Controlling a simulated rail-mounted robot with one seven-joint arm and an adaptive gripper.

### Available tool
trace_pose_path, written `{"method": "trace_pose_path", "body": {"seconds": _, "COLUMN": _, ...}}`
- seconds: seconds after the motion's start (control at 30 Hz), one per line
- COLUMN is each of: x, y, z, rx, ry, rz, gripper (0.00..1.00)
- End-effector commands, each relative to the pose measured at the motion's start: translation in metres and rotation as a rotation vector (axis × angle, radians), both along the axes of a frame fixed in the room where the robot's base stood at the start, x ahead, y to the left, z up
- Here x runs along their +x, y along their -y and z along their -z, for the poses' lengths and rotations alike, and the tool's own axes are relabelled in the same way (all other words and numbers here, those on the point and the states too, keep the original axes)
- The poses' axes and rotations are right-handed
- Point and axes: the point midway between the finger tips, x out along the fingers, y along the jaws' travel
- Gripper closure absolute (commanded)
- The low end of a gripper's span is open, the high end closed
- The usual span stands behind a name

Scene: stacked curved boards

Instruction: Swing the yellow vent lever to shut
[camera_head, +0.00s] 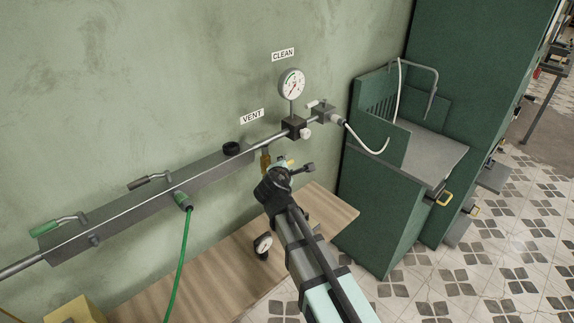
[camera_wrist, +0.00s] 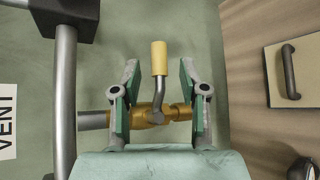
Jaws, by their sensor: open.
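The yellow vent lever (camera_wrist: 159,58) shows in the wrist view as a yellow grip on a bent silver stem. It rises from a brass valve body (camera_wrist: 152,116) on a short grey pipe. My gripper (camera_wrist: 160,72) is open, with one green-padded finger on each side of the lever. Gaps show between the fingers and the lever on both sides. In the head view my gripper (camera_head: 287,170) is at the brass valve (camera_head: 265,161) below the VENT label (camera_head: 251,116). There it hides most of the lever; only a small bit of yellow shows.
A grey pipe (camera_wrist: 66,100) runs left of the valve in the wrist view. A gauge (camera_head: 292,84) and the CLEAN label (camera_head: 283,55) are above. A green-handled lever (camera_head: 58,226) and green hose (camera_head: 178,255) are left. A wooden bench (camera_head: 150,292) lies below; green cabinets stand right.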

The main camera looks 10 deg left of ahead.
Motion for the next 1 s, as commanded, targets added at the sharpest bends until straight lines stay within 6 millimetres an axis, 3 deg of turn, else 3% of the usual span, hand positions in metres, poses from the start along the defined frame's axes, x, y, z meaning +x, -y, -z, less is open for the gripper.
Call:
{"method": "trace_pose_path", "body": {"seconds": 0.2, "x": -0.044, "y": 0.003, "z": -0.017, "rx": 0.001, "ry": 0.002, "rz": -0.003, "gripper": 0.57}}
{"method": "trace_pose_path", "body": {"seconds": 0.43, "x": -0.075, "y": 0.003, "z": -0.03, "rx": 0.001, "ry": 0.0, "rz": -0.001, "gripper": 0.57}}
{"method": "trace_pose_path", "body": {"seconds": 0.63, "x": -0.085, "y": 0.003, "z": -0.035, "rx": 0.0, "ry": 0.0, "rz": 0.0, "gripper": 0.57}}
{"method": "trace_pose_path", "body": {"seconds": 1.0, "x": -0.085, "y": 0.003, "z": -0.035, "rx": 0.0, "ry": 0.0, "rz": 0.0, "gripper": 0.57}}
